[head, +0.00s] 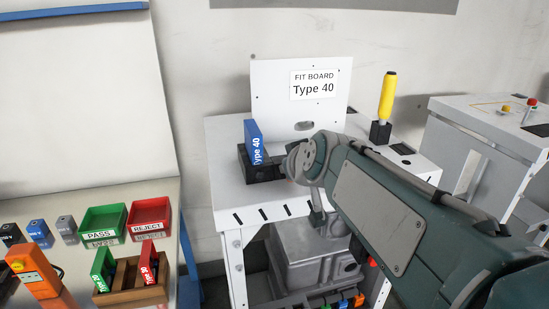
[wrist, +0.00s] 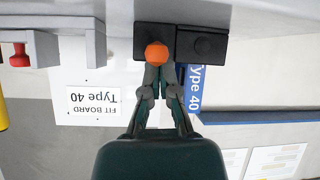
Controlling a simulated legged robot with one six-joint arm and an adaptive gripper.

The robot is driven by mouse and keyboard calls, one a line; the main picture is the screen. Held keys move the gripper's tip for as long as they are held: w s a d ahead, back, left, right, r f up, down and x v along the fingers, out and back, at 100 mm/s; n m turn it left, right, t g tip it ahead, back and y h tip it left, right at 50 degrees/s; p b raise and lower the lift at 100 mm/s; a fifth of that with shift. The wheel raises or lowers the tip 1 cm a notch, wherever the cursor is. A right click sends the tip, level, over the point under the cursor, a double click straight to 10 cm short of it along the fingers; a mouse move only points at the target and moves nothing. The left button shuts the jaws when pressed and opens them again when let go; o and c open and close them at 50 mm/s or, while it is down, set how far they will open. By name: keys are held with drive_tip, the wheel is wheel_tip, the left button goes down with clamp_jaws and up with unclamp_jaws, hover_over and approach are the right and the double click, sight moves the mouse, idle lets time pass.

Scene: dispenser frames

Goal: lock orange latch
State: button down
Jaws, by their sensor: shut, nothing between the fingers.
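The orange latch (wrist: 157,55) shows in the wrist view as a rounded orange knob at the black fixture (wrist: 205,45). The picture there is upside down. My gripper (wrist: 160,71) is shut and empty, its fingertips right at the knob; I cannot tell if they touch it. In the head view the black fixture (head: 262,172) sits on the white table, with a blue "Type 40" piece (head: 254,141) standing upright in it. The piece also shows in the wrist view (wrist: 201,92). In the head view my arm hides the latch and my fingertips.
The "FIT BOARD Type 40" panel (head: 272,95) stands behind the fixture. A yellow-handled tool (head: 387,97) stands in a black holder to the right. Green PASS (head: 101,222) and red REJECT (head: 150,217) bins are on the left table.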

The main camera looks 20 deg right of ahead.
drive_tip(key=shift+s+f, duration=0.15)
drive_tip(key=shift+w+r, duration=0.4)
drive_tip(key=shift+w, duration=0.35)
